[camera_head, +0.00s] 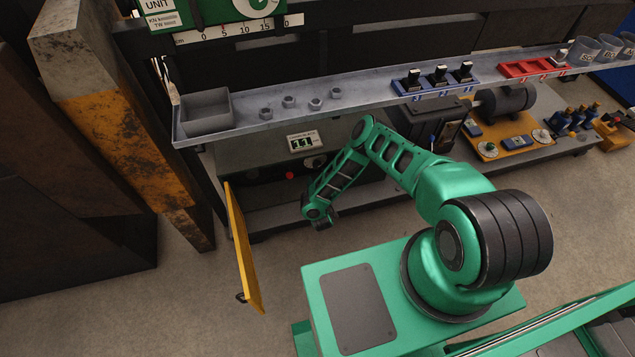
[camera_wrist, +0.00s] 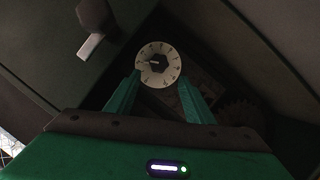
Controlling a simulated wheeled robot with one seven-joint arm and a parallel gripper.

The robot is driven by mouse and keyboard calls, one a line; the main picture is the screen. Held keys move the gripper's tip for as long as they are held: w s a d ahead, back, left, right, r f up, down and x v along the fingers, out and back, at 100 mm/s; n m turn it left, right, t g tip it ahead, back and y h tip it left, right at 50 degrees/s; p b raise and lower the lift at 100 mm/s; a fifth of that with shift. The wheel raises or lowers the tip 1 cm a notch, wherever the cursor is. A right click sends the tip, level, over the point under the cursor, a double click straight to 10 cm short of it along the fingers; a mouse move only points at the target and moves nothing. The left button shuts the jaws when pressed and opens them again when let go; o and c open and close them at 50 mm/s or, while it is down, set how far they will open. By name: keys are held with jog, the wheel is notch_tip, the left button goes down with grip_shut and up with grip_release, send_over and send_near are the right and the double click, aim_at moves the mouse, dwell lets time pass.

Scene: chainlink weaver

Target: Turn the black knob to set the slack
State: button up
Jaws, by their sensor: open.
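A round white dial (camera_wrist: 146,73) with dark marks and a pointer line is straight ahead in the wrist view. A small black six-sided knob (camera_wrist: 159,63) sits at its centre. My gripper (camera_wrist: 160,86) is open and empty, with one green finger at each side of the dial's lower part in the picture. I cannot tell how far the fingertips are from the knob. In the head view my gripper (camera_head: 320,216) hangs low in front of the machine's lower opening, and the dial cannot be made out there.
A grey lever (camera_wrist: 92,44) stands at upper left in the wrist view. A yellow door (camera_head: 243,250) stands open left of my arm. A shelf (camera_head: 375,100) with nuts runs above my arm.

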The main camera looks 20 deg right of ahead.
jog(key=shift+v, duration=1.05)
